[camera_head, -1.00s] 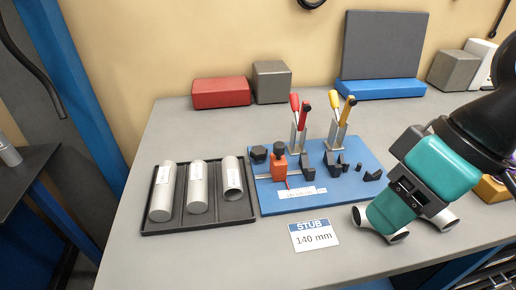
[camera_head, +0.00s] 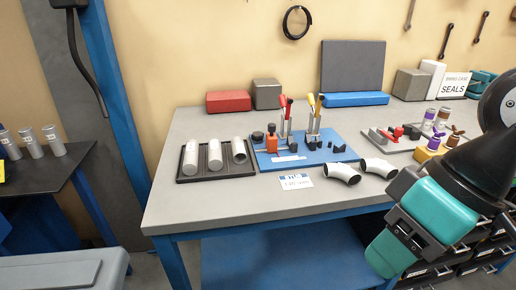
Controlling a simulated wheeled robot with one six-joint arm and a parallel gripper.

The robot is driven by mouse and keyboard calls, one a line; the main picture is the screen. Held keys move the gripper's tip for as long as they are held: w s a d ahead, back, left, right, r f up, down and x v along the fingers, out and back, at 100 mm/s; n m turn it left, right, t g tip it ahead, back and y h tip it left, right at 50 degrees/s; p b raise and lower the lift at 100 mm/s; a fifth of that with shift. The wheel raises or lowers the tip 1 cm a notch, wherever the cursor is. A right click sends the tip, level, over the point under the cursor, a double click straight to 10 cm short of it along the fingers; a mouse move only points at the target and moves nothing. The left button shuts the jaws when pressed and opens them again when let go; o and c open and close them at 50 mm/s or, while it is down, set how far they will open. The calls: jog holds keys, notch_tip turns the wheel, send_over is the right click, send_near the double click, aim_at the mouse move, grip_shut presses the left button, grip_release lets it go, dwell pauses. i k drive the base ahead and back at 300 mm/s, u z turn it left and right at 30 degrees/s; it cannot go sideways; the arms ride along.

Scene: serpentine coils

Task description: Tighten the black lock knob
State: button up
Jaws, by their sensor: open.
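A blue fixture plate (camera_head: 328,158) lies on the grey bench. At its left end stands an orange block (camera_head: 271,144) with a small black knob (camera_head: 271,128) on top. A wider black knob-like piece (camera_head: 257,137) sits just left of the block. I cannot tell which of these is the lock knob, or how tight it is. Red-handled (camera_head: 283,102) and yellow-handled (camera_head: 311,102) toggle clamps stand upright on the plate. My gripper (camera_head: 388,258) is in front of the bench at the lower right, well away from the plate. It is open, and nothing shows in it.
A black tray (camera_head: 204,178) with silver tubes is left of the plate. Another fixture (camera_head: 395,139) is at right. The bench's front left is clear.

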aim_at(258, 137)
jog(key=u, duration=0.55)
jog(key=i, duration=0.9)
jog(key=z, duration=0.7)
